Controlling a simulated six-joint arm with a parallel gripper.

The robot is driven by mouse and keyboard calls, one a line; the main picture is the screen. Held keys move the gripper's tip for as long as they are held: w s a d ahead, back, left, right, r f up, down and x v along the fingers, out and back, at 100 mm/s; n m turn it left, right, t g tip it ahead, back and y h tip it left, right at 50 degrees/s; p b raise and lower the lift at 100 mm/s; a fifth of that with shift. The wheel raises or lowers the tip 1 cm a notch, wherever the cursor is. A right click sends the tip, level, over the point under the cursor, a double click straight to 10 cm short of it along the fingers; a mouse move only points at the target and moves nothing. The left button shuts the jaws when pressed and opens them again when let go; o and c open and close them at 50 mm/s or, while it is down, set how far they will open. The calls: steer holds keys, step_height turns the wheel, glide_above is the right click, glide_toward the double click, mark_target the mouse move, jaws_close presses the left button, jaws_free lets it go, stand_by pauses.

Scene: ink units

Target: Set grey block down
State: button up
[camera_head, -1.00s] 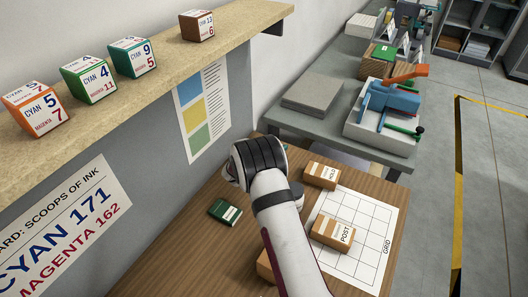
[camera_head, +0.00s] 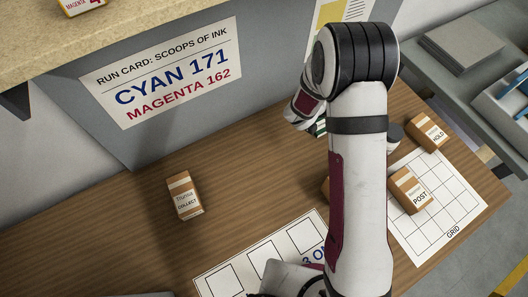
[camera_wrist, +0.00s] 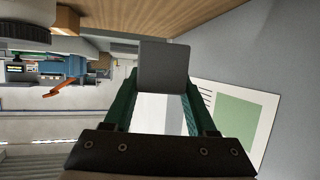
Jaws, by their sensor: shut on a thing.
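In the wrist view, the grey block (camera_wrist: 164,64) is a plain, flat-faced square held between the green fingers of my gripper (camera_wrist: 163,88). The fingers are shut on it, one on each side. No surface is seen touching the block. In the head view my arm's links hide the gripper and the block. A small green patch (camera_head: 319,126) shows beside my arm there; I cannot tell what it belongs to.
The wooden table (camera_head: 120,235) holds a COLLECT box (camera_head: 185,196), a POST box (camera_head: 408,190), a HOLD box (camera_head: 427,131), a white grid sheet (camera_head: 425,231) and a white sheet with squares (camera_head: 228,280). The wall carries a run card (camera_head: 163,75). Table's left part is mostly clear.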

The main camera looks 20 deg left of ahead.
steer(key=s+a+n+t+y, duration=0.2)
steer(key=s+a+n+y, duration=0.4)
steer(key=s+a, duration=1.35)
steer(key=f, duration=0.5)
steer(key=a+f, duration=0.1)
steer(key=f, duration=0.2)
steer(key=shift+s+a, duration=0.1)
steer(key=shift+s, duration=0.05)
steer(key=shift+f, duration=0.25)
steer(key=shift+f, duration=0.1)
steer(key=o, duration=1.4)
